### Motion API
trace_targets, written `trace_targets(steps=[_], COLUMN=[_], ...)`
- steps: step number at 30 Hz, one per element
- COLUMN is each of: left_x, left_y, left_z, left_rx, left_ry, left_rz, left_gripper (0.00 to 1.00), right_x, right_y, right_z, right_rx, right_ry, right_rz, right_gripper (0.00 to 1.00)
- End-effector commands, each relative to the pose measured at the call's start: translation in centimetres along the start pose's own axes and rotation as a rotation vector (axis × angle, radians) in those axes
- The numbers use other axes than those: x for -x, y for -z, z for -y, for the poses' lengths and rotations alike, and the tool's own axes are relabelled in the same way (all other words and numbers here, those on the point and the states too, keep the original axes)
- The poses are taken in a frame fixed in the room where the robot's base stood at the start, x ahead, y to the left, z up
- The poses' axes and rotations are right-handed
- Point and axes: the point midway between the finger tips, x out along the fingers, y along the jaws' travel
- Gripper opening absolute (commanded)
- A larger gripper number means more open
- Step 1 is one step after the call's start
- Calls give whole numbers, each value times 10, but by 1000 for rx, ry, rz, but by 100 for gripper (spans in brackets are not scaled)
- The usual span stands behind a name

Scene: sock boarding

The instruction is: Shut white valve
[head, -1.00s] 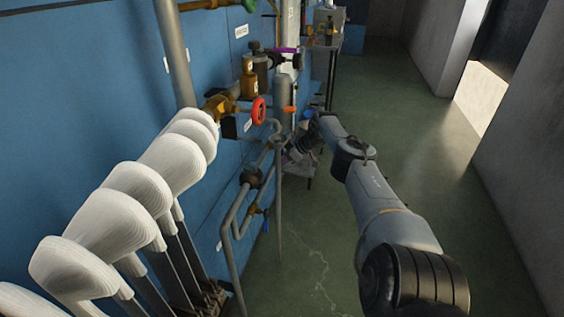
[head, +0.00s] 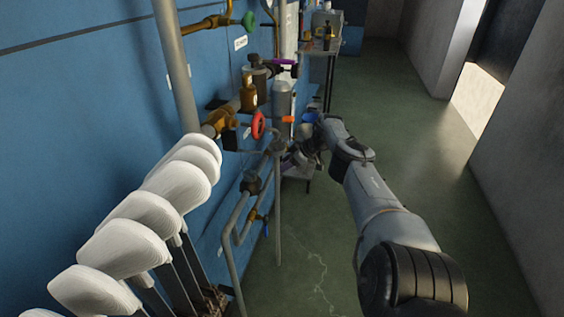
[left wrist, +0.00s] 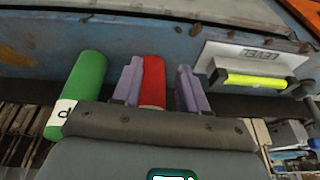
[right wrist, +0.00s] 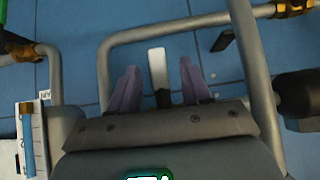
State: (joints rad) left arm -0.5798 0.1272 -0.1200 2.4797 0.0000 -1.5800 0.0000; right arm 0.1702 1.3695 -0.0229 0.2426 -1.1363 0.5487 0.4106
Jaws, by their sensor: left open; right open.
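A white flat lever (right wrist: 158,68), which looks like the white valve's handle, stands upright in the right wrist view. My right gripper (right wrist: 157,88) is open, with one purple finger on each side of the lever; I cannot tell whether they touch it. In the head view my right gripper (head: 303,150) is small and dark beside the blue wall's pipes, and the white lever cannot be made out there. My left gripper (left wrist: 156,90) is open in the left wrist view, with a red cylinder (left wrist: 152,82) showing between its fingers; contact is unclear.
Bent grey pipes (right wrist: 102,75) surround the right gripper. A red handwheel (head: 258,125) and a blue-handled valve (head: 265,226) sit on nearby pipework. White sock forms (head: 130,248) stand at left. A green cylinder (left wrist: 88,85) lies beside my left gripper. The floor (head: 420,150) is clear at right.

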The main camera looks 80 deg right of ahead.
Motion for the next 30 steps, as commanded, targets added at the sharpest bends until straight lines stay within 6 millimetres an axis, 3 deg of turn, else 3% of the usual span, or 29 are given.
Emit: trace_targets(steps=[1, 6, 15, 30], left_x=[15, 35, 57, 59], left_y=[5, 11, 19, 20], left_z=[1, 2, 1, 0], left_rx=[-1, 0, 6, 11], left_ry=[1, 0, -5, -9], left_rz=[0, -1, -2, -2], left_gripper=[43, 43, 43, 43], right_x=[13, 38, 69, 75], right_y=[6, 5, 2, 0], right_z=[0, 0, 0, 0], right_rx=[-2, -2, -1, 0], right_ry=[-2, -2, -1, 0], right_rz=[0, 1, 1, 0], right_gripper=[48, 48, 48, 48])
